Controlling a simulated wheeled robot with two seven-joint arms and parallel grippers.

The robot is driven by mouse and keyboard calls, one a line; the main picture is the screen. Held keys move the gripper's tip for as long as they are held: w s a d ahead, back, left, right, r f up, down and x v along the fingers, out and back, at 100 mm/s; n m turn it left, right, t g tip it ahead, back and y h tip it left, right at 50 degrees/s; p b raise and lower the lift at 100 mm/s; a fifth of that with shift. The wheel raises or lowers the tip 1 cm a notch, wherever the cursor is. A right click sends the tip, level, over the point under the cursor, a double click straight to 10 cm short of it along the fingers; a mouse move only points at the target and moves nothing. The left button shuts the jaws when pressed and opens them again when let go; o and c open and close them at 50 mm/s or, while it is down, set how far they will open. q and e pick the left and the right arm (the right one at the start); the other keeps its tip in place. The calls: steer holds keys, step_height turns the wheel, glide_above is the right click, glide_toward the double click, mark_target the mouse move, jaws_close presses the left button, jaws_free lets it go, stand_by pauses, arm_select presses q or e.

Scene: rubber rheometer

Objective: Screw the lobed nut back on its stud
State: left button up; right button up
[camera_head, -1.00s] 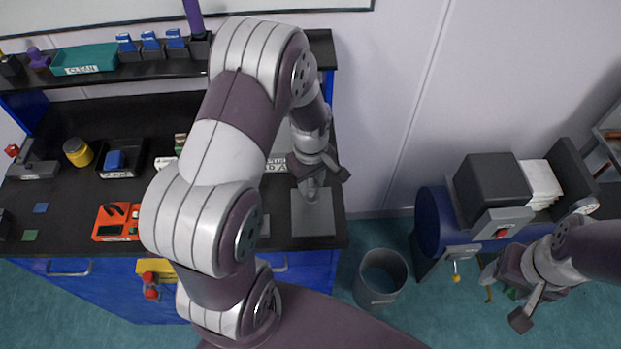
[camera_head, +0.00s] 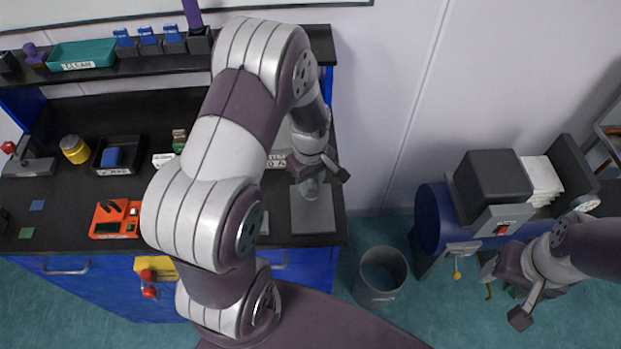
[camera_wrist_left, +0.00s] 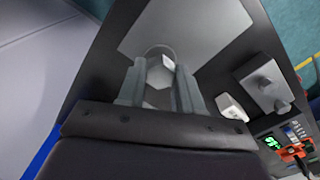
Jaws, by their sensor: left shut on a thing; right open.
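My left gripper (camera_head: 314,181) points down over a light grey plate (camera_head: 313,217) at the bench's right end. It is shut on a small pale grey piece, which shows between the fingers in the left wrist view (camera_wrist_left: 160,72). Its facets show, but I cannot tell for sure that it is the lobed nut. The fingers cover its sides. The plate also shows beyond the fingertips in the wrist view (camera_wrist_left: 190,28). I cannot make out the stud. My right gripper (camera_head: 503,297) is open and empty, low in front of the blue drum machine (camera_head: 432,222).
A grey block with a raised top (camera_wrist_left: 265,88) and a small white block (camera_wrist_left: 231,106) stand beside the plate. A red instrument (camera_head: 115,219) lies further left on the bench. A grey bin (camera_head: 382,275) stands on the floor. My left arm hides the bench's middle.

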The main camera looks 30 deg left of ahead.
arm_select(q)
steer(key=shift+f, duration=0.35)
steer(key=o, duration=1.1)
steer(key=c, duration=1.1)
steer(key=shift+r+m, duration=0.15)
steer(key=shift+m, duration=0.75)
steer(key=shift+m+p, duration=0.3)
steer(key=shift+m, duration=0.5)
steer(key=shift+f+m, duration=0.2)
steer(key=shift+m, duration=0.4)
